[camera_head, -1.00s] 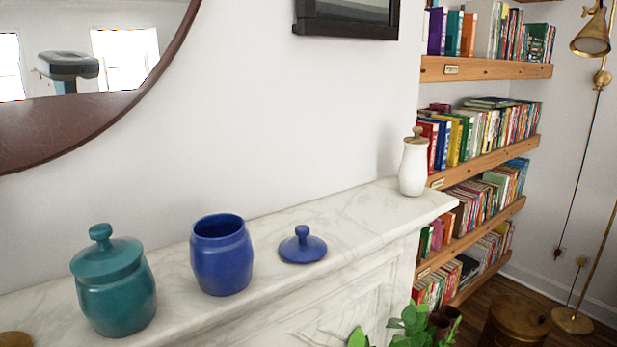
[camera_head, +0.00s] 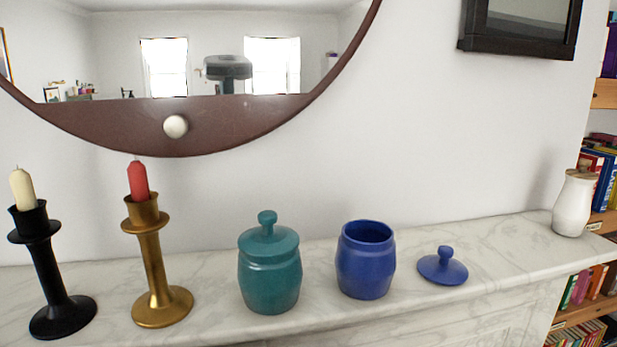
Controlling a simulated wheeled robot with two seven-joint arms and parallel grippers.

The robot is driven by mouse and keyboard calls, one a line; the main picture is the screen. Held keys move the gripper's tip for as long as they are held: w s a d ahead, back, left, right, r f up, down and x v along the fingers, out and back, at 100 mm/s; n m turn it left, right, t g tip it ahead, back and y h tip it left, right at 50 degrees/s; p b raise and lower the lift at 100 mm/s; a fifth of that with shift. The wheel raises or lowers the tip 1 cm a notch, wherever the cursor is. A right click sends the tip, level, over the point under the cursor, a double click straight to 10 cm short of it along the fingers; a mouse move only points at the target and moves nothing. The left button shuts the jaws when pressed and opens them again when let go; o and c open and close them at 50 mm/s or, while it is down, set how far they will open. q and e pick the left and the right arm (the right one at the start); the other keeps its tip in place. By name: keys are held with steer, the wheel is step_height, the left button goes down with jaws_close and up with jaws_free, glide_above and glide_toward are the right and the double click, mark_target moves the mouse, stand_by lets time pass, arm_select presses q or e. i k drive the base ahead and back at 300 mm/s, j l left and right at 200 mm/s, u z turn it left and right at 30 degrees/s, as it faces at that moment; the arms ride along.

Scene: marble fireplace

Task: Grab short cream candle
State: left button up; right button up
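A short cream candle (camera_head: 22,188) stands upright in a black candlestick (camera_head: 50,275) at the far left of the marble mantel. To its right a red candle (camera_head: 138,181) stands in a gold candlestick (camera_head: 154,268). Neither of my grippers shows in the head view.
On the mantel (camera_head: 325,325) stand a lidded teal jar (camera_head: 269,268), an open blue jar (camera_head: 365,262), its blue lid (camera_head: 443,267) lying beside it, and a white jar (camera_head: 572,207) at the right end. A round mirror (camera_head: 100,110) hangs above, and bookshelves (camera_head: 592,295) are at right.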

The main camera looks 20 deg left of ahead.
mark_target(21, 180)
steer(key=u, duration=2)
steer(key=l+u, duration=0.4)
steer(key=l, duration=0.15)
